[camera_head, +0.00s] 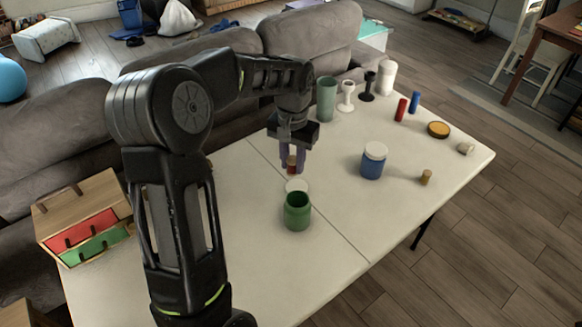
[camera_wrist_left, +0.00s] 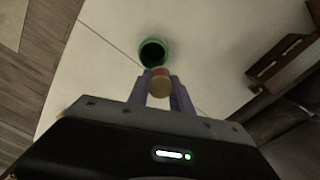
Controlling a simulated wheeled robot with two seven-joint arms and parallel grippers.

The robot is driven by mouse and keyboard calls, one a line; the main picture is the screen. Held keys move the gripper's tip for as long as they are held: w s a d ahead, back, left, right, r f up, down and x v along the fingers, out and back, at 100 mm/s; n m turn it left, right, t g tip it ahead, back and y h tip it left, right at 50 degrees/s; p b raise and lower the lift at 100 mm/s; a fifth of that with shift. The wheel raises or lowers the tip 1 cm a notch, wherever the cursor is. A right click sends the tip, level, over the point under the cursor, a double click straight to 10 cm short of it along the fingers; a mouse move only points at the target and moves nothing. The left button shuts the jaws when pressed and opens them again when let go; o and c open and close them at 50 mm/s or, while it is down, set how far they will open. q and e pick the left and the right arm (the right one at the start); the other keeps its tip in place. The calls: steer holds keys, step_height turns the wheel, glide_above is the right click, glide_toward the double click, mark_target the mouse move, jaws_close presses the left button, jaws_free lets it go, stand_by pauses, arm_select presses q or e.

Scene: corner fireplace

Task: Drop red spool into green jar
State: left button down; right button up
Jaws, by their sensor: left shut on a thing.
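My left gripper (camera_head: 292,168) points down over the table with its purple fingers shut on the red spool (camera_head: 292,164), which has wooden-looking ends. In the left wrist view the spool (camera_wrist_left: 160,84) sits between the fingertips. The green jar (camera_head: 297,214) stands upright and open on the table, nearer the camera than the gripper. Its dark mouth also shows in the left wrist view, with the jar (camera_wrist_left: 153,41) just beyond the spool. The spool appears beside the jar, not inside it. My right gripper is not in view.
A white lid (camera_head: 296,186) lies behind the green jar. A blue jar (camera_head: 373,167) with a white lid and a small cork-coloured piece (camera_head: 426,177) stand to the right. Several upright items line the table's far side. A drawer box (camera_head: 80,205) is at left. The table's front is clear.

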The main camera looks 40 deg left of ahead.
arm_select(q)
steer(key=shift+s+d, duration=0.1)
steer(key=shift+f, duration=0.25)
step_height(320, 180, down, 6)
steer(key=b, duration=0.4)
steer(key=shift+r, duration=0.25)
steer(key=c, duration=1.1)
jaws_free()
step_height(320, 180, up, 8)
steer(key=shift+f+b, duration=0.1)
steer(key=shift+b, duration=0.45)
